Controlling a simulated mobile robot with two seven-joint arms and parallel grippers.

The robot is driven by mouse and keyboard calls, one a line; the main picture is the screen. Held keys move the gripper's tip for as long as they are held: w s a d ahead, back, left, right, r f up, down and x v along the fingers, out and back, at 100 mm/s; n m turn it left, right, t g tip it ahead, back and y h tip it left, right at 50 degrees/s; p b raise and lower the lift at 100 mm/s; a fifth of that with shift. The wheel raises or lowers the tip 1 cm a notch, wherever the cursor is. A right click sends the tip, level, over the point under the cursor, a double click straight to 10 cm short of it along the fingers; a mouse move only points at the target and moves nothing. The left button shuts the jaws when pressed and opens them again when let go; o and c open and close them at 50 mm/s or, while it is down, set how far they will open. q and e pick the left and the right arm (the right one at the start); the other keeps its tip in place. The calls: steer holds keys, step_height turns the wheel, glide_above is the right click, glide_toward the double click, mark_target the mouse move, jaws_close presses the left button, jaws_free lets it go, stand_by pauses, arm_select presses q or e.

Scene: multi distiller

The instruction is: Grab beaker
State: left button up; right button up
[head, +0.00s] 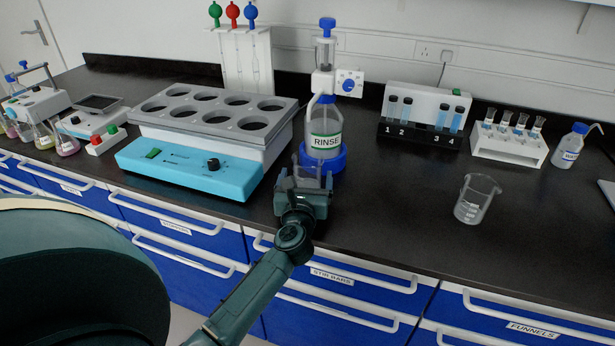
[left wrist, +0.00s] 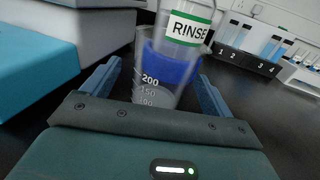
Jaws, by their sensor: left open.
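A clear glass beaker (left wrist: 158,92) with white volume marks stands upright between the two blue fingers of my left gripper (left wrist: 156,76) in the left wrist view. The fingers are open, one on each side of it, and gaps seem to show beside the glass. In the head view the left gripper (head: 304,184) is low over the bench, in front of the RINSE bottle, and mostly hides this beaker (head: 309,164). A second clear beaker (head: 477,200) stands alone on the bench to the right. My right gripper is not in view.
The RINSE bottle (head: 324,125) on its blue base is directly behind the near beaker. A blue and grey multi-well heater (head: 190,168) stands close on the left. Vial racks (head: 417,137) (head: 509,148) stand at the back right. The black bench is clear between gripper and second beaker.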

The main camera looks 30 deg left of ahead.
arm_select(q)
steer(key=x, duration=0.3)
steer(key=shift+w+f, duration=0.1)
steer(key=shift+w, duration=0.25)
steer(key=c, duration=1.2)
